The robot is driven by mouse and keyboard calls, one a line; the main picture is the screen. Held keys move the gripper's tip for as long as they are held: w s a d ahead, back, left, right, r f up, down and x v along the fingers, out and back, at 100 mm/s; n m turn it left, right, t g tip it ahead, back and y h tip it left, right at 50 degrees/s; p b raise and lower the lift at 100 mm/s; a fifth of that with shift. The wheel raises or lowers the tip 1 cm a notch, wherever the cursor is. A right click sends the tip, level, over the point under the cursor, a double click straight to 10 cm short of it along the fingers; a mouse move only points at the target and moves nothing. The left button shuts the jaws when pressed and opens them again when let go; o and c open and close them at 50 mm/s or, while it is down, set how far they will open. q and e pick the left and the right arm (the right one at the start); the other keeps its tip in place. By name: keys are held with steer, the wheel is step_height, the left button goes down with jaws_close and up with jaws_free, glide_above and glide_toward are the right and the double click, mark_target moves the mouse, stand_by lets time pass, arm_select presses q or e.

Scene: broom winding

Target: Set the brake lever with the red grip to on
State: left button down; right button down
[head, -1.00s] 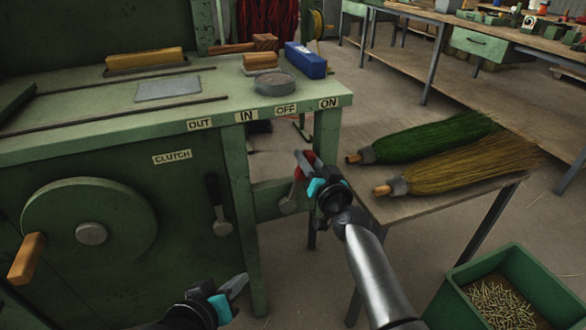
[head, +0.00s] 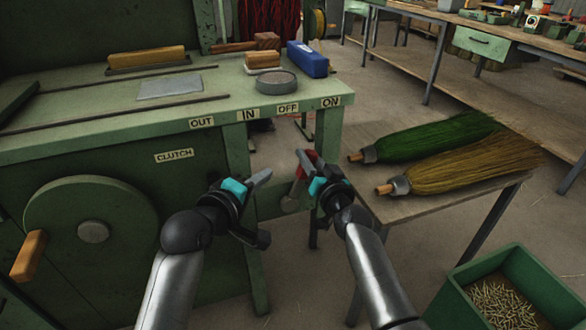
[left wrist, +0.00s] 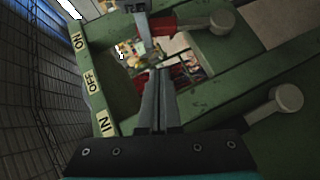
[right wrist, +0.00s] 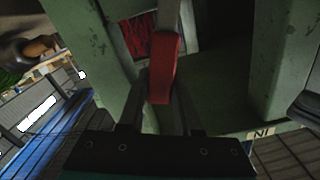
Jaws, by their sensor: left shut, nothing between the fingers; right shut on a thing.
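The brake lever's red grip (head: 301,171) stands up from its round grey pivot (head: 290,204) on the green frame, leaning slightly right, below the OFF label (head: 288,107) and ON label (head: 330,101). My right gripper (head: 304,158) is shut on the red grip, which shows between its fingers in the right wrist view (right wrist: 164,65). My left gripper (head: 264,177) is shut and empty, just left of the lever. In the left wrist view, the red grip (left wrist: 163,25) is beyond its fingertips, apart from them. I cannot tell exactly which label the lever matches.
The clutch lever is hidden behind my left arm in the head view; its pivot (left wrist: 288,97) shows in the left wrist view. A handwheel (head: 92,230) is at left. A table with a green broom (head: 430,137) and a straw broom (head: 470,163) stands at right.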

mark_target(298, 183)
steer(key=shift+f, duration=0.15)
arm_select(q)
steer(key=w+d+f, duration=0.3)
steer(key=w+d, duration=0.3)
steer(key=w, duration=0.1)
steer(key=shift+d+f, duration=0.15)
stand_by(0.3)
